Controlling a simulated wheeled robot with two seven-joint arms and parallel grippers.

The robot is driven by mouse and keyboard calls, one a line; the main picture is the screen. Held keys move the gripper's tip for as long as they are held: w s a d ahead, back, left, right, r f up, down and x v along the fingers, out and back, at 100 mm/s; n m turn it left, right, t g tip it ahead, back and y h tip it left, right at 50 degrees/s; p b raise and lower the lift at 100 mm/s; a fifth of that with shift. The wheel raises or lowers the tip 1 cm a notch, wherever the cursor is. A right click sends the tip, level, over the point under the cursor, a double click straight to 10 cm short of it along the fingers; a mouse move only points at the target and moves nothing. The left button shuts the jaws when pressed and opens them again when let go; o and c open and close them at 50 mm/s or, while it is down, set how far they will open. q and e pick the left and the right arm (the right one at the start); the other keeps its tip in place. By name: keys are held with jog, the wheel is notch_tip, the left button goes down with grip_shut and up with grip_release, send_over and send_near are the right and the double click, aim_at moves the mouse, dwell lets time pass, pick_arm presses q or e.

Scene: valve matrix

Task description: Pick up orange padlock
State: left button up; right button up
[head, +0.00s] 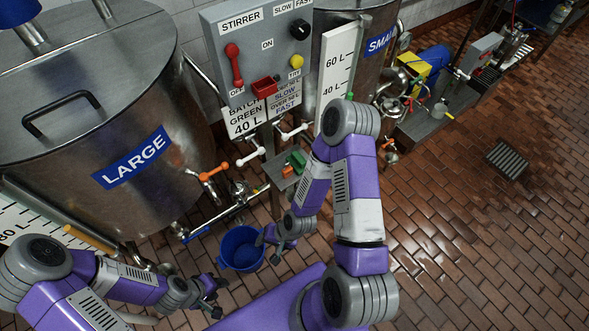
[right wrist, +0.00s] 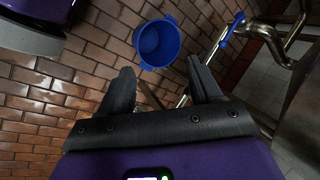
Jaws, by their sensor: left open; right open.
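A small orange item, which may be the orange padlock, sits on a small grey shelf (head: 277,180) below the control panel in the head view. A green item (head: 298,160) is beside it. The orange item is too small to make out clearly. My right gripper (head: 269,248) is open and empty, below the shelf and by the blue bucket. In the right wrist view its two dark fingers (right wrist: 160,66) are spread apart with nothing between them. My left gripper (head: 218,297) is open and empty, lower left of the bucket.
A blue bucket (head: 241,249) stands on the brick floor; it shows in the right wrist view (right wrist: 158,43). The large steel tank (head: 90,130), pipes with an orange-handled valve (head: 213,171), and the stirrer panel (head: 262,45) surround the shelf. Floor at right is mostly clear.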

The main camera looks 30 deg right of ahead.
jog(key=w+d+m+t+b, duration=0.1)
jog(key=w+d+m+t, duration=0.25)
jog(key=m, duration=0.25)
jog(key=m+t+h+b, duration=0.35)
jog(key=m+t, duration=0.45)
jog(key=m, duration=1.3)
send_near(288, 165)
jog(key=shift+g, duration=0.25)
jog(key=b+x, duration=0.3)
jog(key=x, duration=0.4)
jog(key=shift+w+a, duration=0.1)
jog(key=shift+w, duration=0.15)
jog(key=shift+w+f, duration=0.1)
jog(key=shift+w, duration=0.2)
jog(key=shift+c, duration=0.2)
grip_shut()
